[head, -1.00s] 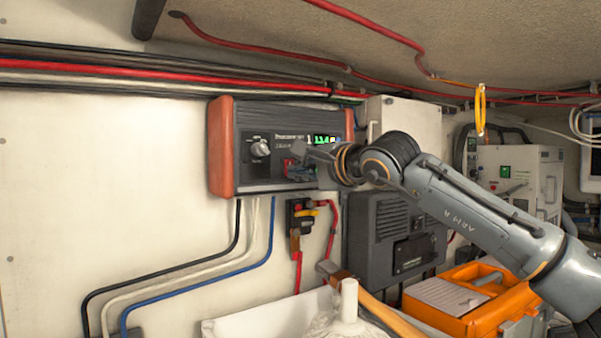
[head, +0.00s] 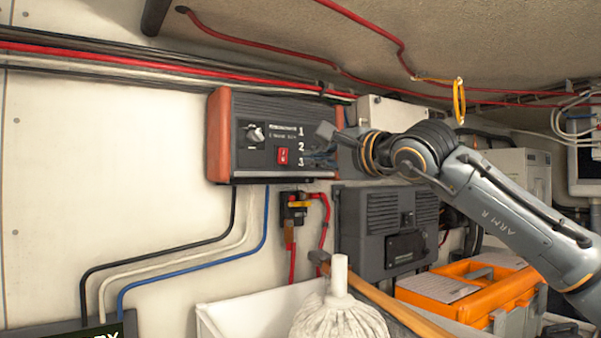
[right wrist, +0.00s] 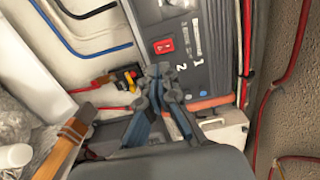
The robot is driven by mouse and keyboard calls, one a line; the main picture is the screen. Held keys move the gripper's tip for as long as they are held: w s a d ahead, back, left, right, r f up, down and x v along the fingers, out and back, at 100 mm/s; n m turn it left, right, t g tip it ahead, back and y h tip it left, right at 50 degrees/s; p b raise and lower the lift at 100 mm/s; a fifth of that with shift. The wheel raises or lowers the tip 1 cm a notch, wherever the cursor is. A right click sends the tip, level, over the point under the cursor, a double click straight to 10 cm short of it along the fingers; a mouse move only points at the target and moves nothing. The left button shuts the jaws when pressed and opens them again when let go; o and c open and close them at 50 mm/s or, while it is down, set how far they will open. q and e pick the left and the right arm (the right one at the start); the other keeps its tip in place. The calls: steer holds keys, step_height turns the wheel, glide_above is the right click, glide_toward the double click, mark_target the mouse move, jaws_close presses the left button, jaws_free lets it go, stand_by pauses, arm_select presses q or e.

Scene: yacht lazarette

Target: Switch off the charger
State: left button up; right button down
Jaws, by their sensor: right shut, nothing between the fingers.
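The charger (head: 262,165) is a dark grey box with orange-brown end panels, mounted on the white wall. Its front has a round knob (head: 255,134), a red rocker switch (head: 283,156) and white numerals. The rocker's position is too small to read. My right gripper (head: 312,152) is shut and empty, just right of the red switch, in front of the charger's right part, which it partly hides. In the right wrist view the fingertips (right wrist: 155,74) are below the red switch (right wrist: 163,46), apart from it in the picture. I cannot tell contact with the face. My left gripper is not in view.
A mop (head: 340,310), a wooden handle (head: 385,310), a white bin (head: 225,320) and an orange toolbox (head: 480,308) fill the lower area. Red cables run overhead.

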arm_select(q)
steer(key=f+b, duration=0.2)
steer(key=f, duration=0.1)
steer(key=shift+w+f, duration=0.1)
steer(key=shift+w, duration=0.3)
arm_select(e)
steer(key=s+d, duration=0.1)
steer(key=s+d+f, duration=0.1)
steer(key=s+d, duration=0.1)
steer(key=shift+s+f, duration=0.3)
steer(key=shift+d, duration=0.1)
